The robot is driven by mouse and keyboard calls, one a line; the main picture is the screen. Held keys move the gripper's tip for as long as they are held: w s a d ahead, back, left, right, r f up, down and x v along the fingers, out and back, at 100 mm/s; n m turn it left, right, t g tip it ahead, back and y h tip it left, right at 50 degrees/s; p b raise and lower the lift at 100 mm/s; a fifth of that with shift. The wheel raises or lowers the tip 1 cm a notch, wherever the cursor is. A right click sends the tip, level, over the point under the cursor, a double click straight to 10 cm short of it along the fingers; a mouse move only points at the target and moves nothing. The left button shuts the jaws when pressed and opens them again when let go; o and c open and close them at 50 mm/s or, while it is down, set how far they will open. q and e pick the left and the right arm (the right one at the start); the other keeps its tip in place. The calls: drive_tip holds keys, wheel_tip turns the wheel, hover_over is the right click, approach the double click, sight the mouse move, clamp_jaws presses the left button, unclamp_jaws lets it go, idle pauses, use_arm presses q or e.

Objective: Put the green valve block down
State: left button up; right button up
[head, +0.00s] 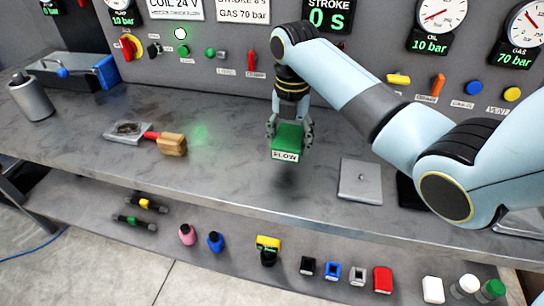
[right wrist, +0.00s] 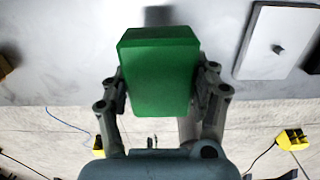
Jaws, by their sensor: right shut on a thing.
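The green valve block (head: 288,138) has a pale label reading "FLOW" on its front side. My right gripper (head: 289,128) is shut on it, one finger on each side. The block hangs over the grey bench top (head: 230,150), near its front edge, with a dark shadow below it, apart from the surface. In the right wrist view the green block (right wrist: 160,72) fills the space between the fingers of the gripper (right wrist: 162,92). My left gripper is in neither view.
A grey plate with a small knob (head: 360,181) lies right of the block. A lower shelf holds several small coloured parts, including a yellow one (head: 268,243). A gauge panel stands behind.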

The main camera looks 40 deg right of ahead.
sight(273, 167)
drive_tip(key=shift+w+a+f, duration=1)
drive_tip(key=shift+w+a, duration=0.2)
drive_tip(key=shift+w, duration=0.05)
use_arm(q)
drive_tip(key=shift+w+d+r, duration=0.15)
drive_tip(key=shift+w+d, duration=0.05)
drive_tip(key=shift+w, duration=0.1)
use_arm(e)
drive_tip(key=shift+f, duration=2.1)
drive_tip(key=shift+f, duration=0.1)
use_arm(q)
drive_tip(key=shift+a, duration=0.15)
use_arm(e)
drive_tip(key=o, duration=1.7)
drive_tip(key=shift+a, duration=0.1)
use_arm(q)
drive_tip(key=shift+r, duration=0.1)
use_arm(e)
wheel_tip(273, 167, up, 12)
drive_tip(key=shift+s, duration=0.1)
